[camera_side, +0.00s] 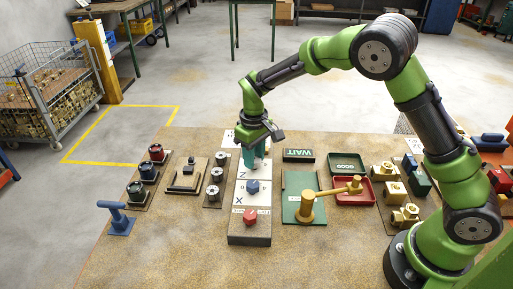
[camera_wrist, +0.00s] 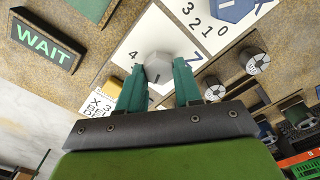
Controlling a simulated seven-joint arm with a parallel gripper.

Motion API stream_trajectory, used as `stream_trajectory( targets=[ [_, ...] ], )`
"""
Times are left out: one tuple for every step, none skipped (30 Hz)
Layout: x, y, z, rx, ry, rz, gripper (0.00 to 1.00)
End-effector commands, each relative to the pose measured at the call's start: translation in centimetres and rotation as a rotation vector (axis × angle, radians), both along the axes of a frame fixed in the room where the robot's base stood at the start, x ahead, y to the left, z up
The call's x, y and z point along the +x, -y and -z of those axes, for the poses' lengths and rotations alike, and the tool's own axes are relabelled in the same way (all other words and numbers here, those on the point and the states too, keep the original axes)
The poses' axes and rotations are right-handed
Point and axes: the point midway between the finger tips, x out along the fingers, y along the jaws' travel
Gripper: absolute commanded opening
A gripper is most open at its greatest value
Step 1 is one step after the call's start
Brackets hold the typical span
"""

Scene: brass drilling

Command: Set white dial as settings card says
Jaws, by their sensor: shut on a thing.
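The white dial (camera_wrist: 157,64) is a pale faceted knob on a white numbered plate in the wrist view. My gripper (camera_wrist: 157,78) has its green fingers shut on it, one on each side. In the side view my gripper (camera_side: 254,160) points down at the far end of the dial panel (camera_side: 239,225) and hides the white dial. A printed card (camera_wrist: 97,103) shows left of the fingers in the wrist view, partly covered; I can read only bits, such as "X 3". The digits around the dial are partly hidden, so its setting cannot be told.
A blue dial (camera_side: 252,187) and a red dial (camera_side: 250,216) sit nearer on the same panel. A WAIT sign (camera_side: 298,155) stands right of my gripper. Round black-and-silver knobs (camera_side: 213,191) are close on the left. A brass-coloured handle (camera_side: 307,206) rises from a green plate at right.

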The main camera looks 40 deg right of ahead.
Motion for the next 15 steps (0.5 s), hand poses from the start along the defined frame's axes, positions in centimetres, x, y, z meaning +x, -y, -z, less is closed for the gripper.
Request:
stream_trajectory(
  targets=[
    [0.05, 0.04, -0.11, 0.0, 0.002, 0.047, 0.04],
    [0.05, 0.04, -0.11, 0.0, 0.002, 0.075, 0.04],
    [0.05, 0.06, -0.11, 0.0, 0.002, 0.113, 0.04],
    [0.05, 0.07, -0.11, 0.0, 0.002, 0.142, 0.04],
    [0.05, 0.07, -0.11, 0.0, 0.002, 0.17, 0.04],
    [0.05, 0.09, -0.11, 0.0, 0.002, 0.208, 0.04],
    [0.05, 0.1, -0.12, 0.0, 0.002, 0.237, 0.04],
    [0.05, 0.11, -0.12, 0.0, 0.002, 0.265, 0.04],
    [0.05, 0.12, -0.12, 0.0, 0.002, 0.303, 0.04],
    [0.05, 0.13, -0.12, 0.0, 0.002, 0.331, 0.04],
    [0.05, 0.14, -0.12, 0.0, 0.002, 0.359, 0.04],
    [0.04, 0.15, -0.12, 0.0, 0.002, 0.398, 0.04],
    [0.04, 0.16, -0.12, 0.0, 0.002, 0.426, 0.04],
    [0.03, 0.16, -0.12, 0.0, 0.002, 0.454, 0.04],
    [0.03, 0.16, -0.13, 0.0, 0.002, 0.492, 0.04]
  ],
)
